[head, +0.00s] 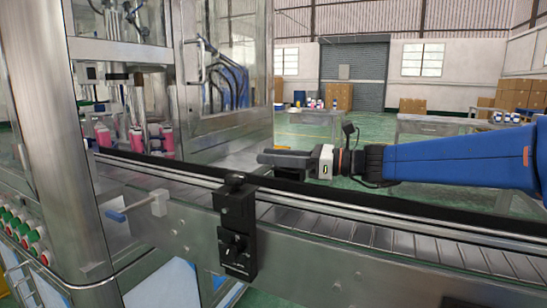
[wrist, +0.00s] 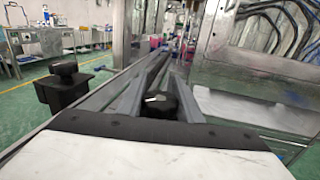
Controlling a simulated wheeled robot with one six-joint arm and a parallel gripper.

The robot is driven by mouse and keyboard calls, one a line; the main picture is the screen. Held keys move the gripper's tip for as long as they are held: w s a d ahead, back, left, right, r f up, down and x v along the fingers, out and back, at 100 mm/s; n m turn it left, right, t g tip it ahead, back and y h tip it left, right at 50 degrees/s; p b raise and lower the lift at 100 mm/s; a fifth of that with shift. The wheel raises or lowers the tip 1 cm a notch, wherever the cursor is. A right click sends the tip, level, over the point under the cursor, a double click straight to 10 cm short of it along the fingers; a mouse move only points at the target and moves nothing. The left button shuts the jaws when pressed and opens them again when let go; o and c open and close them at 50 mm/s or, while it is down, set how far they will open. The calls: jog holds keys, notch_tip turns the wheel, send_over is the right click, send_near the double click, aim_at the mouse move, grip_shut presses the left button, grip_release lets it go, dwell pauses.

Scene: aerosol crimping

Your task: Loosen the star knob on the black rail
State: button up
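My gripper (head: 262,158) reaches in from the right in the head view, its fingers pointing left over the black rail (head: 330,200). In the wrist view, its two grey fingers (wrist: 166,66) stand apart with a gap between them. A dark round knob (wrist: 158,104) with a pale mark shows between and below the fingers, close to the palm. It looks like the star knob, but I cannot tell whether the fingers touch it. In the head view I cannot make out this knob; my gripper may hide it.
A black block with a knob on top (head: 235,205) stands at the near rail; it is left of my fingers in the wrist view (wrist: 65,90). The glazed machine (head: 225,90) with pink cans (head: 103,136) stands behind.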

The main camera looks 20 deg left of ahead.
aim_at(275, 169)
jog(key=shift+c, duration=0.6)
jog(key=shift+s+n+g, duration=0.1)
jog(key=shift+n+g, duration=0.2)
jog(key=shift+g, duration=0.2)
jog(key=shift+s+d+n+g+h, duration=0.25)
jog(key=shift+s+n+g+h, duration=0.15)
jog(key=shift+n+g+h, duration=1.15)
jog(key=shift+s+d+n+g+h, duration=0.2)
jog(key=shift+s+n+g+h, duration=0.35)
jog(key=shift+n+g, duration=1.2)
jog(key=shift+s+d+n+g+h, duration=0.25)
jog(key=shift+n+g+h, duration=0.8)
jog(key=shift+g, duration=1.25)
jog(key=shift+h, duration=0.35)
jog(key=o, duration=1)
jog(key=shift+o, duration=0.2)
jog(key=shift+d, duration=0.1)
